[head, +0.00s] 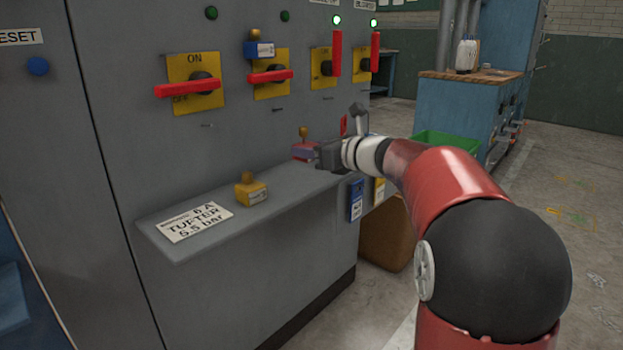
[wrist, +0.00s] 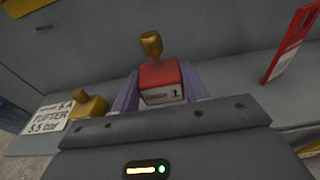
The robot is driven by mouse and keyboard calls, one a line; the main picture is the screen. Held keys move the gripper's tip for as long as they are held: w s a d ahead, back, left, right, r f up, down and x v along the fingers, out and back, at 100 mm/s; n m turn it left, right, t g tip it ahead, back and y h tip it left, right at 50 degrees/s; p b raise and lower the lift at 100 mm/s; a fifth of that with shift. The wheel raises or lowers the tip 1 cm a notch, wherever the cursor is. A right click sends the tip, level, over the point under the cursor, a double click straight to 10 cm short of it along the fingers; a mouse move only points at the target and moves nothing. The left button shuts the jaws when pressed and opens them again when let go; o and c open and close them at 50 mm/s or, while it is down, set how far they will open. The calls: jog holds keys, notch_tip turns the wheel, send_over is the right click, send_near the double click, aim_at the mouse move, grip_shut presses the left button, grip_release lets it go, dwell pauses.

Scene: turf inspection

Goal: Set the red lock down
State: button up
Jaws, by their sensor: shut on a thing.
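The red lock (wrist: 159,80) has a brass shackle on top and a white label on its front. It sits upright between the two fingers of my gripper (wrist: 160,92), which are shut on it. In the head view the red lock (head: 303,151) is partly hidden by my gripper (head: 308,154), at the grey shelf's (head: 300,184) far part, close to the cabinet face. I cannot tell whether the lock's base touches the shelf.
A yellow lock (head: 250,190) and a TUFTER card (head: 194,222) lie on the shelf to the left. A red tag (wrist: 290,45) stands at the right. Blue tags (head: 357,200) hang at the shelf's front. Red switch handles (head: 187,88) stick out above. Bare shelf lies between the locks.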

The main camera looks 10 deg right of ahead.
aim_at(312, 181)
jog(key=shift+f+b, duration=0.65)
jog(key=shift+f, duration=1.85)
jog(key=o, duration=1)
jog(key=shift+f, duration=0.1)
